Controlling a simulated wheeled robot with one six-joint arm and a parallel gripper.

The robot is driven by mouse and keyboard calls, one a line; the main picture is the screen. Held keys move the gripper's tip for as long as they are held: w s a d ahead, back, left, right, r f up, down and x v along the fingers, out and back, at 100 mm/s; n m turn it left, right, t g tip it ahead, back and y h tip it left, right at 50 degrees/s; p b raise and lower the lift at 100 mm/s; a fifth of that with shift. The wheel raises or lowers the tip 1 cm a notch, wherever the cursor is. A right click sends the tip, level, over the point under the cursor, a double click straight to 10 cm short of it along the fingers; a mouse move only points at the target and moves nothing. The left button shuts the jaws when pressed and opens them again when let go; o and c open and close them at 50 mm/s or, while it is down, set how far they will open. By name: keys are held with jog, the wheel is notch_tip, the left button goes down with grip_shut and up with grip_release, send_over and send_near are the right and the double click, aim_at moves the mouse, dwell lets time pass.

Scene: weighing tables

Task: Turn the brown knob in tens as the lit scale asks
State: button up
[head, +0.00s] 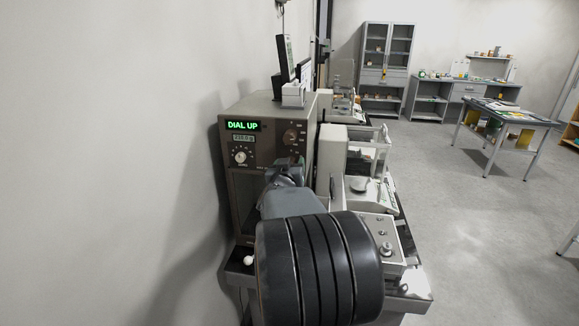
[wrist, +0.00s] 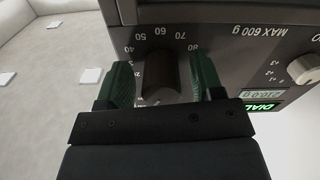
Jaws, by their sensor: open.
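The lit scale (head: 227,160) is a brown-grey cabinet by the wall; its green display (head: 244,126) reads DIAL UP. My gripper (wrist: 162,78) is open, with one green finger on each side of the knob and apparent gaps. In the head view my arm hides the cabinet's lower right.
A pale knob (head: 240,156) with a dial sits at the left of the cabinet front. To the right, a balance (head: 369,190) and other instruments crowd the same table. Open floor lies further right, before a grey table (head: 508,115).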

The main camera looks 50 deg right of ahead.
jog(key=c, duration=0.9)
jog(key=shift+b, duration=0.3)
jog(key=shift+f+m+b, duration=0.15)
jog(key=shift+m+b, duration=0.8)
jog(key=shift+m, duration=0.15)
jog(key=shift+m+b, duration=1.3)
jog(key=shift+m, duration=0.5)
jog(key=shift+r, duration=0.25)
jog(key=o, duration=0.9)
